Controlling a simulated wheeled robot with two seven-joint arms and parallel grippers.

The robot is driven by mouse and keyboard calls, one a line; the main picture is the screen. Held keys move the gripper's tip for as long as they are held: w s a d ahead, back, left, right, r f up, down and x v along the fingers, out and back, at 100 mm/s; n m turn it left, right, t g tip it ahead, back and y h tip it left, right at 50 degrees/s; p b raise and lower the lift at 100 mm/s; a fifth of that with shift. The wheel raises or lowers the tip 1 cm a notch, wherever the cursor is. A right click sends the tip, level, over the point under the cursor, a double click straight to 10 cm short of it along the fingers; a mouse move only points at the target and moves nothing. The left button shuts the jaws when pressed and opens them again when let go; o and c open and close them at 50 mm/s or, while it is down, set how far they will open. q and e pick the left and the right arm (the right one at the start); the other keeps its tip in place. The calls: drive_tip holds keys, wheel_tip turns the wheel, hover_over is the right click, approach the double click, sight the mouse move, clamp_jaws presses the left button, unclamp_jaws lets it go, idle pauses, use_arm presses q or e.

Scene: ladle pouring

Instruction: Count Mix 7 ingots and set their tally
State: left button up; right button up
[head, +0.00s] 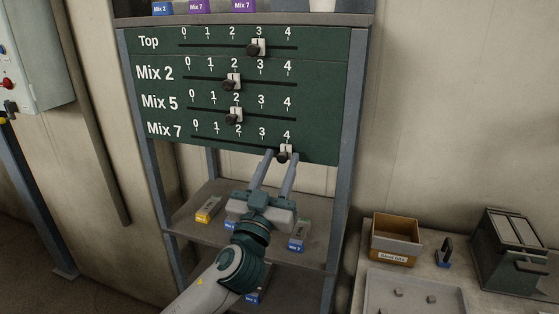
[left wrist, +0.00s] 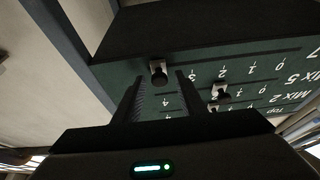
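The green tally board (head: 215,85) hangs on the shelf rack. Its Mix 7 slider (head: 285,151) stands at 4, the right end of its row. The Top slider (head: 257,47) is at 3; the Mix 2 slider (head: 233,81) and Mix 5 slider (head: 234,115) are at 2. My left gripper (head: 281,155) is open, its fingertips at either side of the Mix 7 knob. In the left wrist view the knob (left wrist: 158,72) shows between the spread fingers, with gaps. Purple Mix 7 ingots (head: 198,7) (head: 243,6) lie on the top shelf. My right gripper is out of view.
A blue Mix 2 ingot (head: 162,8) is up top. The middle shelf holds a yellow-labelled ingot (head: 208,210) and a blue-labelled ingot (head: 298,237); my arm hides part of it. At right, a cardboard box (head: 395,240) and a grey tray (head: 415,293) sit on a bench.

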use_arm(q)
clamp_jaws()
drive_tip(key=w+a, duration=0.2)
drive_tip(key=a, duration=0.5)
drive_tip(key=w+a+b, duration=0.1)
drive_tip(key=w+a, duration=0.2)
drive_tip(key=a, duration=0.5)
drive_tip(key=w+a+b, duration=0.1)
drive_tip(key=w+a, duration=0.1)
drive_tip(key=a, duration=0.6)
drive_tip(key=shift+w, duration=0.25)
drive_tip(key=shift+r, duration=0.1)
